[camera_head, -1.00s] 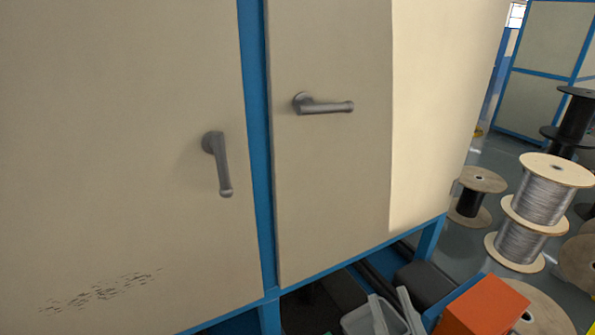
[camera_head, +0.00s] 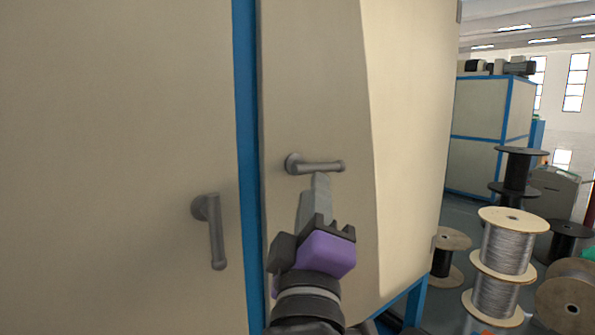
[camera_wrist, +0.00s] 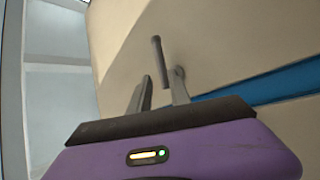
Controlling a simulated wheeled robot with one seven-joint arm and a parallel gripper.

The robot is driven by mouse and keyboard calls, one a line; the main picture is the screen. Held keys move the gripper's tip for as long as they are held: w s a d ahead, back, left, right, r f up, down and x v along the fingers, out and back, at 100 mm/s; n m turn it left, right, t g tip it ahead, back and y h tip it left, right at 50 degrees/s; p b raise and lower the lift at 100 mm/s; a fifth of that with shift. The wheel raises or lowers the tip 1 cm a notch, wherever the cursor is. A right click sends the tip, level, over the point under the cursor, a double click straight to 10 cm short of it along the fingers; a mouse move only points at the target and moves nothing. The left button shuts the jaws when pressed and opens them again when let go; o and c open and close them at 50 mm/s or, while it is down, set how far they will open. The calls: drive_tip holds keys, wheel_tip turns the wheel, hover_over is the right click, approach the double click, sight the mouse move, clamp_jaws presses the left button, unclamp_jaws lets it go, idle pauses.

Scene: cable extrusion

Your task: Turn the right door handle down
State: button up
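The right door handle (camera_head: 318,167) is a grey lever on the right cream door. It points level to the right from its round mount. My gripper (camera_head: 321,180), with a purple body, reaches up from below, its fingertips just under or at the lever. In the wrist view the lever (camera_wrist: 158,55) runs between the two spread fingers of my gripper (camera_wrist: 161,86), with gaps beside it, so the fingers look open. I cannot tell whether they touch it. The round mount (camera_wrist: 179,72) shows near the right fingertip.
A left door handle (camera_head: 215,235) hangs straight down on the neighbouring door. A blue frame post (camera_head: 246,130) stands between the doors. Wire spools (camera_head: 508,245) stand on the floor to the right, with a similar cabinet (camera_head: 475,135) behind.

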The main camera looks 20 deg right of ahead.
sight(317, 168)
drive_tip(key=shift+d+f+p+x, duration=0.15)
drive_tip(key=shift+p+x, duration=0.15)
drive_tip(key=shift+x, duration=1.65)
drive_tip(key=shift+d+f+p+x, duration=0.15)
drive_tip(key=shift+p+x, duration=0.15)
drive_tip(key=shift+x, duration=1.65)
clamp_jaws()
drive_tip(key=shift+a, duration=0.1)
